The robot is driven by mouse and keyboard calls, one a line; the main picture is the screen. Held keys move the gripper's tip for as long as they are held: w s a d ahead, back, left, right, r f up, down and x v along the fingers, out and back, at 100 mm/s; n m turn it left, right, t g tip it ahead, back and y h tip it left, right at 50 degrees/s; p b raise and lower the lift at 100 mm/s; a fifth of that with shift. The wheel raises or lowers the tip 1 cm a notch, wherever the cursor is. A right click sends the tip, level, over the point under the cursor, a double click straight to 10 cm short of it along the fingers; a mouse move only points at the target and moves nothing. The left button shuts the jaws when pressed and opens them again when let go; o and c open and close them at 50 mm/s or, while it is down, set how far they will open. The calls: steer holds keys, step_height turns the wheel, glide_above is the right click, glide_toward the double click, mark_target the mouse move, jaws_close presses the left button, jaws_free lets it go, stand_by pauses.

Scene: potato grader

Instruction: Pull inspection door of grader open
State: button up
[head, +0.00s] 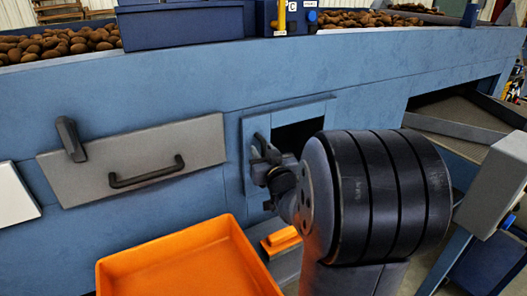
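The grader (390,70) is a long blue machine across the view. A small framed hatch in its wall has a blue panel (249,165) on its left side and a dark opening (295,135) to the right. The hatch seems partly open, but my arm covers much of it. My gripper (264,172) is small and dark in front of the hatch, at its left part. I cannot tell whether a handle is between its fingers. Left of it, a grey panel (205,142) with a black bar handle (147,178) and a dark latch (70,139) lies flat on the wall.
An orange tray (175,265) stands below, in front of the grey panel. A smaller orange item (283,239) is under my gripper. A grey box on a post (497,175) stands at the right. Potatoes (60,42) lie on top of the grader.

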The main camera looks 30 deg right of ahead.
jaws_close()
stand_by(0.3)
steer(key=shift+s, duration=0.1)
